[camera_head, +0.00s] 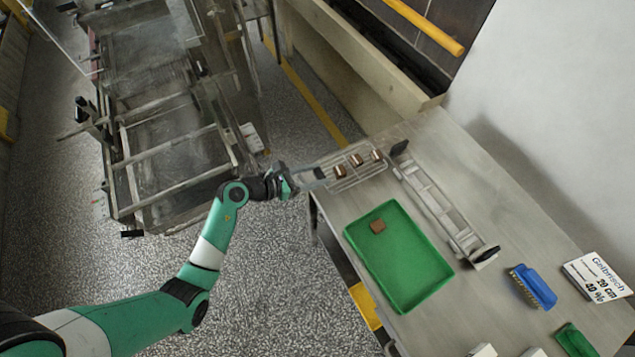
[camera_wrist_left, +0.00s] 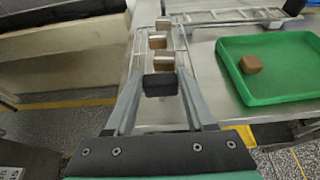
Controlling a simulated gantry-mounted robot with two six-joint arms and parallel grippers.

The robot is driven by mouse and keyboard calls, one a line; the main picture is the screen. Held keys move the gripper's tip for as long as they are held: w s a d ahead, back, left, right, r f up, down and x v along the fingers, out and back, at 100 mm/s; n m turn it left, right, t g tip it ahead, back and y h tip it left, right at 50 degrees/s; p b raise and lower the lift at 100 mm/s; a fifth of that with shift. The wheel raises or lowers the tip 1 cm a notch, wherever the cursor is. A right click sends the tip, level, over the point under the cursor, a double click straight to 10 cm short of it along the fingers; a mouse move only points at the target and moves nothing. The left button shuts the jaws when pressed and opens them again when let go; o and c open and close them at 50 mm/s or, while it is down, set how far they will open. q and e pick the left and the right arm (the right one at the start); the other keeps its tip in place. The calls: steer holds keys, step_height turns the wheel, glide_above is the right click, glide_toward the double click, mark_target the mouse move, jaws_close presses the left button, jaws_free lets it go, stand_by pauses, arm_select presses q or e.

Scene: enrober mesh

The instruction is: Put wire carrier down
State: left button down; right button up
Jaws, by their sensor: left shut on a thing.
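The wire carrier (camera_head: 362,177) is a thin wire frame bearing three brown pieces (camera_head: 356,160) in a row. My left gripper (camera_head: 316,175) is shut on the carrier's left end. In the left wrist view the fingers close on a black grip (camera_wrist_left: 160,86), with the wires and brown pieces (camera_wrist_left: 158,40) beyond it. I cannot tell whether the carrier touches the table or hangs just above it. My right gripper is not in view.
A green tray (camera_head: 433,255) with one brown piece (camera_head: 377,226) lies beside the carrier. A long metal rack with black ends (camera_head: 440,212) lies behind. A blue brush (camera_head: 534,287) and a sign (camera_head: 597,277) are at right. Mesh machinery (camera_head: 165,150) stands left.

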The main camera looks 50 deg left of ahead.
arm_select(q)
steer(key=shift+w+f, duration=0.15)
steer(key=shift+w, duration=0.1)
steer(key=shift+w+a+f+b, duration=0.1)
steer(key=shift+w+f+b, duration=0.1)
steer(key=shift+f+b, duration=1.2)
steer(key=shift+f+p, duration=0.4)
steer(key=shift+p, duration=0.05)
steer(key=shift+f, duration=0.15)
steer(key=shift+c, duration=1.3)
jaws_free()
